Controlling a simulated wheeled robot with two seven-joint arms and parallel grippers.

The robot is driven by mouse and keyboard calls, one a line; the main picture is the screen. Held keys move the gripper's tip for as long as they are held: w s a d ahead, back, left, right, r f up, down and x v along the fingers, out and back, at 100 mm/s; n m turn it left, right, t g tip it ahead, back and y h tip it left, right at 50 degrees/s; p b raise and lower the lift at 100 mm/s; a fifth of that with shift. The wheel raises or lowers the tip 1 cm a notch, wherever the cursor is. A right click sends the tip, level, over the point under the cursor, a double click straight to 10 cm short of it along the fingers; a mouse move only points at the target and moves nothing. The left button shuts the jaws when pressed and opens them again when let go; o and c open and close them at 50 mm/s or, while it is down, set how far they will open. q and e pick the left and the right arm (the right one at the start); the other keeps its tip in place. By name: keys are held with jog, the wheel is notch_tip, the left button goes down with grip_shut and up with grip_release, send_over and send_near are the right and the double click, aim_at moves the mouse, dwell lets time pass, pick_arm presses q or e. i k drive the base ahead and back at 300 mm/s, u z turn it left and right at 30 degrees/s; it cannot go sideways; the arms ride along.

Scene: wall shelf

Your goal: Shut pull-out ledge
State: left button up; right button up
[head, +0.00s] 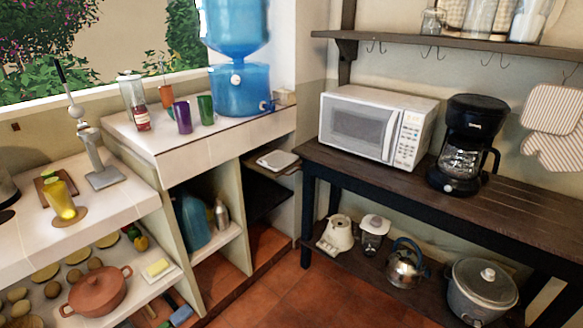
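The pull-out ledge (289,170) appears to be the thin brown board under the white counter, in the narrow bay left of the dark table. A flat white object (277,159), like a plate or scale, lies on it. The board's front right corner sticks out beyond the bay's opening, so it looks pulled out at least partly. Its rear part is hidden under the counter. A darker fixed shelf (262,195) shows below it. Neither of my grippers is in view.
The dark table (480,205) with a microwave (372,125) and coffee maker (466,145) stands to the right, its leg close to the ledge. The white counter (225,135) with a blue water dispenser (240,92) is above. The tiled floor (275,290) in front is clear.

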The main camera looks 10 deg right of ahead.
aim_at(249, 159)
jog(key=k, duration=0.45)
jog(key=z, duration=0.4)
jog(key=i, duration=0.9)
jog(key=u, duration=0.75)
jog(key=i, duration=0.4)
jog(key=u, duration=0.35)
